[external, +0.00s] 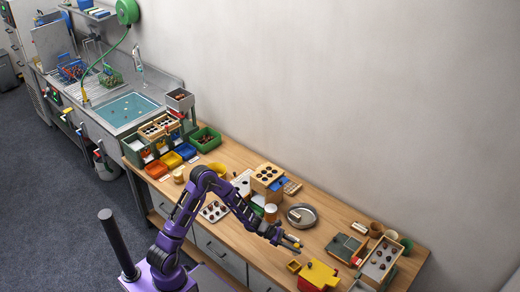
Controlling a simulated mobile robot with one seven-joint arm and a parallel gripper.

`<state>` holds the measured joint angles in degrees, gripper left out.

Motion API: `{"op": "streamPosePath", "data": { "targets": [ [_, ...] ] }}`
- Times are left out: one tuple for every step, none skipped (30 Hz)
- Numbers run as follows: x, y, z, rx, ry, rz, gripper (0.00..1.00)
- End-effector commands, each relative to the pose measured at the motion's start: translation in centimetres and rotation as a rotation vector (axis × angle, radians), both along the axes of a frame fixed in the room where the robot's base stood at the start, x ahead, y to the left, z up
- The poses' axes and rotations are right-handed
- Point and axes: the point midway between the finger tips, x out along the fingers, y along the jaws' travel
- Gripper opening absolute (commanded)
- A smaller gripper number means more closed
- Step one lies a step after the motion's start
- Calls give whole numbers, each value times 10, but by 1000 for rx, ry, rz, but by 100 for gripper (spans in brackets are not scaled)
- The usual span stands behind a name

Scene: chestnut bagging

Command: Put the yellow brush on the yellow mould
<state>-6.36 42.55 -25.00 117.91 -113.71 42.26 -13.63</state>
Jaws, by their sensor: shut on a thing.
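My gripper (286,242) is over the front part of the wooden worktop, reached out to the right. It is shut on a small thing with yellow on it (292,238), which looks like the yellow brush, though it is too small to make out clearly. Below and right of the gripper is a yellow block with a red part (318,275). A small yellow square piece (294,266) lies just left of that block. I cannot tell which of these two is the yellow mould. The held thing appears apart from both.
A round metal plate (302,216) lies behind my gripper. A grey-topped box (343,247) and a tray of chestnuts (380,262) stand to the right. A wooden box with dark round holes (267,174) is behind left. Bare worktop (325,230) shows between the plate and the grey-topped box.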

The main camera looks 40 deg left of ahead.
Motion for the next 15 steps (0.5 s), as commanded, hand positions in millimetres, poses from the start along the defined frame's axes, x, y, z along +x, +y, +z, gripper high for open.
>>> {"op": "streamPosePath", "data": {
  "targets": [
    [-1,0,-12,0,6,0,0],
    [-1,0,-18,0,5,0,0],
    [-1,0,-27,-1,7,0,0],
    [0,0,-33,0,5,1,0],
    [0,0,-38,0,5,1,0],
    [0,0,-44,0,5,1,0],
    [0,0,-49,0,4,-1,0],
    [-1,0,-52,-1,5,0,0],
    [0,0,-55,0,4,-1,0],
    [0,0,-57,0,1,-1,0],
    [0,0,-58,0,1,-1,0],
    [0,0,-61,0,2,-1,0],
    [0,0,-63,0,2,0,0],
    [0,0,-66,0,3,0,0],
    [0,0,-72,0,3,0,0]
  ]
}}
